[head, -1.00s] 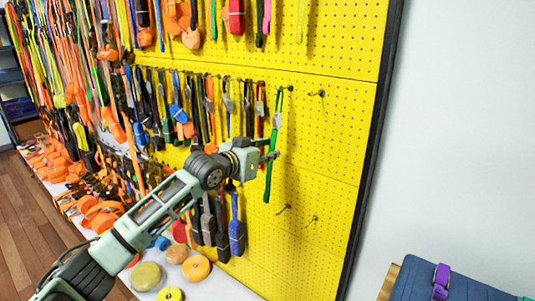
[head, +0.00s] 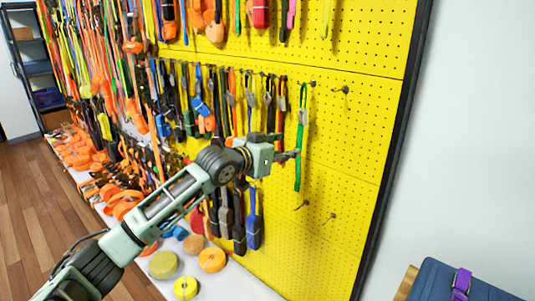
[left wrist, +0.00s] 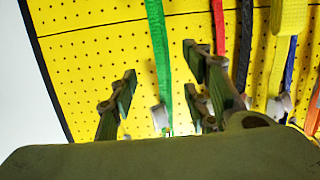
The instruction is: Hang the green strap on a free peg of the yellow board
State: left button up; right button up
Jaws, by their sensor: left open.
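The green strap (head: 300,165) hangs straight down on the yellow board (head: 345,140), its top at a peg (head: 312,84) at the right end of the middle row of straps. My left gripper (head: 292,156) is beside the strap at about mid-length, with its fingertips close to it. In the left wrist view the gripper (left wrist: 160,98) is open, and the strap (left wrist: 160,50) runs between its spread fingers, apart from both. The strap's lower part is hidden there by the gripper body. My right gripper is not in view.
Bare pegs show to the right (head: 342,90) and lower down (head: 302,205). Dark straps (head: 268,105) hang close left of the green one. A blue strap (head: 253,225) hangs below the gripper.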

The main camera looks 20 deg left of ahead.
pick_arm(q)
jog(key=v, duration=1)
jog(key=w+a+f+n+g+y, duration=0.1)
jog(key=a+f+y, duration=0.15)
jog(key=f, duration=1.25)
jog(key=w+a+f+n+g+y, duration=0.15)
jog(key=a+f, duration=0.25)
jog(key=f, duration=1)
jog(key=s+f+g+y, duration=0.1)
jog(key=s+f+g, duration=0.1)
jog(key=s+f, duration=0.7)
jog(key=s+f+g+b, duration=0.1)
jog(key=s+f, duration=0.4)
jog(key=f, duration=0.7)
jog(key=s+f+g+y, duration=0.1)
jog(key=s+f+g, duration=0.1)
jog(key=s+f, duration=0.7)
jog(key=s+d+f+g, duration=0.2)
jog(key=s+f, duration=0.5)
jog(key=s, duration=0.6)
jog(key=s+d+f+g, duration=0.2)
jog(key=s+d+f, duration=0.2)
jog(key=s+f, duration=0.3)
jog(key=s+d+f+g, duration=0.2)
jog(key=s+f, duration=0.4)
jog(key=s, duration=1.2)
jog(key=shift+s+d+f+m+h, duration=0.3)
jog(key=shift+d+f+m, duration=0.15)
jog(key=shift+d, duration=0.4)
